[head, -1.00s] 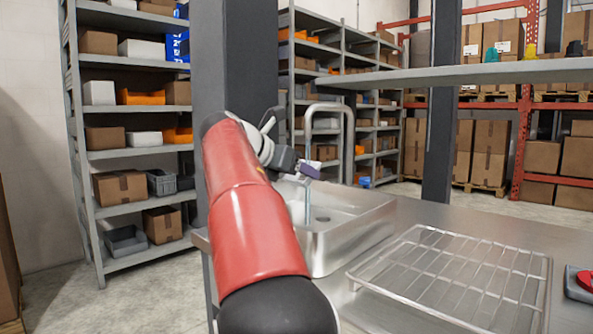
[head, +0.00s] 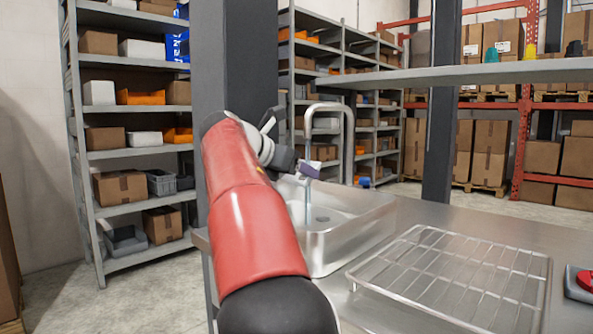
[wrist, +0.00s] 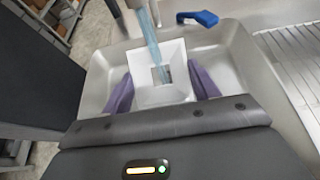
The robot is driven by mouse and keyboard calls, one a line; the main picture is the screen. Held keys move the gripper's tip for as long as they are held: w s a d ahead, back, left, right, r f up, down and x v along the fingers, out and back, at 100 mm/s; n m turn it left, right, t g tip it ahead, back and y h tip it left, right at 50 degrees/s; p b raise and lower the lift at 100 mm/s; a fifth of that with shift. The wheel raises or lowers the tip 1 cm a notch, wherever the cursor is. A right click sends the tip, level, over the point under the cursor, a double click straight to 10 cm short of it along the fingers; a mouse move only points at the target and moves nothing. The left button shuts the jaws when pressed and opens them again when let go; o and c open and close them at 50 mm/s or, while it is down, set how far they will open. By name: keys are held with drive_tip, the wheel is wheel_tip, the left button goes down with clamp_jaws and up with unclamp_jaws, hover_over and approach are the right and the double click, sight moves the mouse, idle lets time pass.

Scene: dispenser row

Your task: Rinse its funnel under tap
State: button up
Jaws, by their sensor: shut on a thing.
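A white square funnel (wrist: 158,72) with a dark square opening is between the purple fingers of my gripper (wrist: 160,88) in the wrist view. My gripper (head: 309,170) is shut on it, over the sink (head: 345,243) and below the spout of the metal tap (head: 349,125). A pale blue stream of water (wrist: 153,45) runs down into the funnel's mouth. Below my gripper the stream also shows in the head view (head: 307,205). The tap's blue lever (wrist: 199,18) shows at the top of the wrist view. The funnel is mostly hidden in the head view.
A wire rack (head: 455,280) lies on the steel counter (head: 420,215) right of the sink. A red button on a grey base (head: 584,281) is at the right edge. An overhead shelf (head: 470,72) carries teal, yellow and dark pieces. A dark post (head: 236,75) stands behind my arm.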

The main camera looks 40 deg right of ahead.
drive_tip(key=a+r, duration=0.1)
drive_tip(key=a, duration=0.8)
drive_tip(key=shift+s+r, duration=0.25)
drive_tip(key=shift+s, duration=0.1)
drive_tip(key=shift+a, duration=0.1)
